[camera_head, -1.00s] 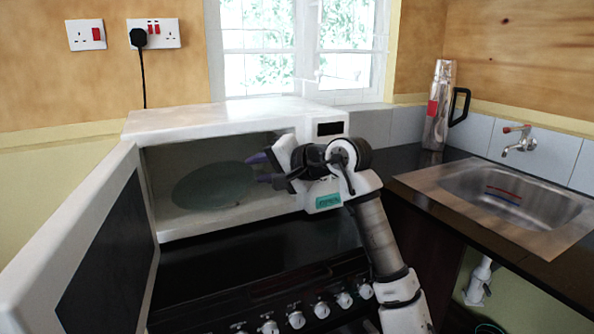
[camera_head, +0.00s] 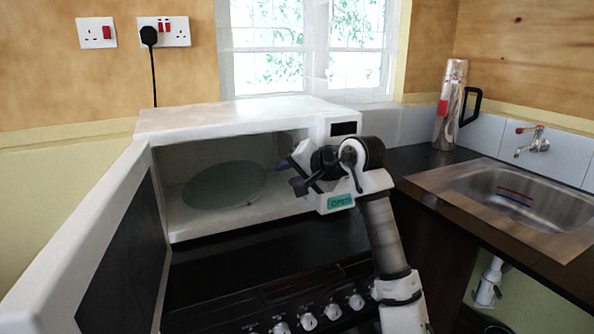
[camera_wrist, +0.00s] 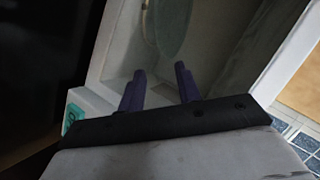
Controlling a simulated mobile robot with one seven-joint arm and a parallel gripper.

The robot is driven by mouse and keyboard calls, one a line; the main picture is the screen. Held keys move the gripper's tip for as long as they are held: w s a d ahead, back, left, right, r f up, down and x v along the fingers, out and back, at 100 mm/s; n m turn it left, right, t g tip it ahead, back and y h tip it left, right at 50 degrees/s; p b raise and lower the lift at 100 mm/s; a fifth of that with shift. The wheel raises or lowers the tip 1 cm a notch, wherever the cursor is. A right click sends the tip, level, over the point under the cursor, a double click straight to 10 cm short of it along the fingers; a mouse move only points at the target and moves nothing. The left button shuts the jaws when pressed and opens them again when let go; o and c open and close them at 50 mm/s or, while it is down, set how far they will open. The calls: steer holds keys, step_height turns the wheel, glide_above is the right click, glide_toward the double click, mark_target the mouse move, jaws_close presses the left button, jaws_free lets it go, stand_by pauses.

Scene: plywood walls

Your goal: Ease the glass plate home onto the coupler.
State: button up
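The glass plate (camera_head: 225,186) is a greenish, see-through disc inside the open microwave (camera_head: 232,112). Its outline slopes up towards the right, and I cannot tell whether it lies level. The coupler is not visible, so I cannot tell how the plate sits on it. My gripper (camera_head: 288,175) is at the right side of the microwave opening, just right of the plate and apart from it. In the wrist view its two purple fingers (camera_wrist: 160,88) are spread with nothing between them. Part of the plate (camera_wrist: 168,25) shows beyond the fingertips.
The microwave door (camera_head: 120,240) stands open at the left. The control panel with a green OPEN button (camera_head: 340,202) is close by my wrist. A black cooker with knobs (camera_head: 308,321) is below. A flask (camera_head: 450,105) and a sink (camera_head: 515,190) are at the right.

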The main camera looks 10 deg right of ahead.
steer(key=p+x, duration=0.2)
steer(key=x, duration=0.9)
steer(key=shift+w+a+f, duration=0.1)
steer(key=shift+w+a, duration=0.1)
steer(key=shift+c, duration=0.4)
jaws_close()
